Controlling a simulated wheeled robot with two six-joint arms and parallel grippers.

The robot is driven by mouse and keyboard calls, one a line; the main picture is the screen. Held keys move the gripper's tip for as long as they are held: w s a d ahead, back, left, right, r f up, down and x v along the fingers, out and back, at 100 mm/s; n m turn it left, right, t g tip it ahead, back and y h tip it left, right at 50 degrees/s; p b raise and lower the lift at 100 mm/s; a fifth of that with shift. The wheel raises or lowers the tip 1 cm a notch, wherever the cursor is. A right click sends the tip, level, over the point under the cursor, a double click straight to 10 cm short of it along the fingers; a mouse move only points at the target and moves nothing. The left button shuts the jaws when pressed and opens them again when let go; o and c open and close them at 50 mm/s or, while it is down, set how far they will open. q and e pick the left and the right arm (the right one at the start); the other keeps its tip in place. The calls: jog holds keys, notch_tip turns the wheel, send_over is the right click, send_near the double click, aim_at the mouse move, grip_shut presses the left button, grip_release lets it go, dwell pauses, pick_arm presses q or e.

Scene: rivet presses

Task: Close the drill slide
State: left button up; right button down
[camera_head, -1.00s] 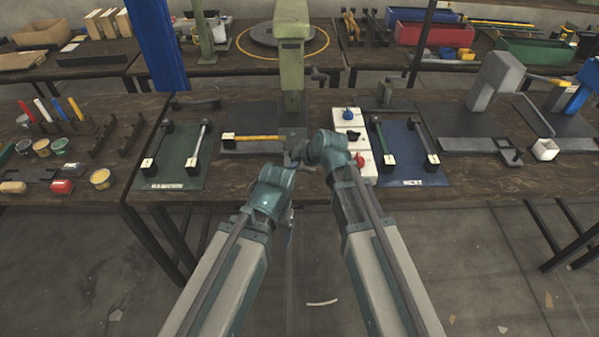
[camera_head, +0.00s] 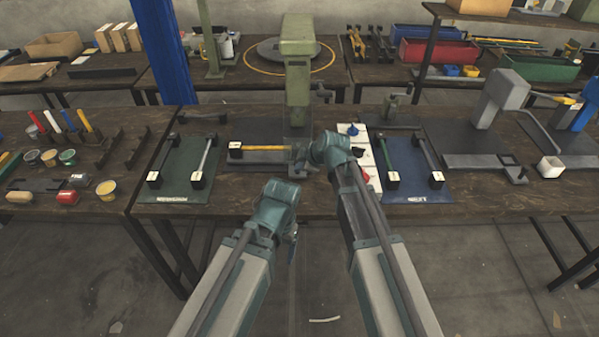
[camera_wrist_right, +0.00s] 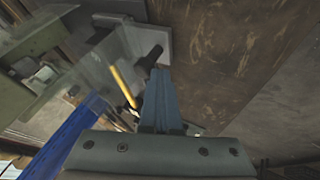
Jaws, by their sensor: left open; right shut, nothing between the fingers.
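The green drill press (camera_head: 298,70) stands at the middle of the near bench. On its dark base lies a rod with a yellow handle (camera_head: 264,148), its left end on a white-marked block; its right end reaches a grey slide part (camera_head: 298,150) under the press head. My right gripper (camera_head: 300,166) is shut and empty at the front of this part; whether it touches is unclear. In the right wrist view, its closed fingers (camera_wrist_right: 160,88) point towards a dark knob beside the yellow handle. My left gripper (camera_head: 291,238) is open, below the bench's front edge, its fingers mostly hidden.
A white panel (camera_head: 372,180) with blue and red controls stands right of the press, partly behind my right wrist. A green mat (camera_head: 180,185) with tools lies left, a blue mat (camera_head: 415,185) right. A grey press (camera_head: 500,100) stands further right. The bench's front edge is near.

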jog(key=w, duration=1.2)
jog(key=shift+w, duration=0.5)
jog(key=shift+r, duration=0.1)
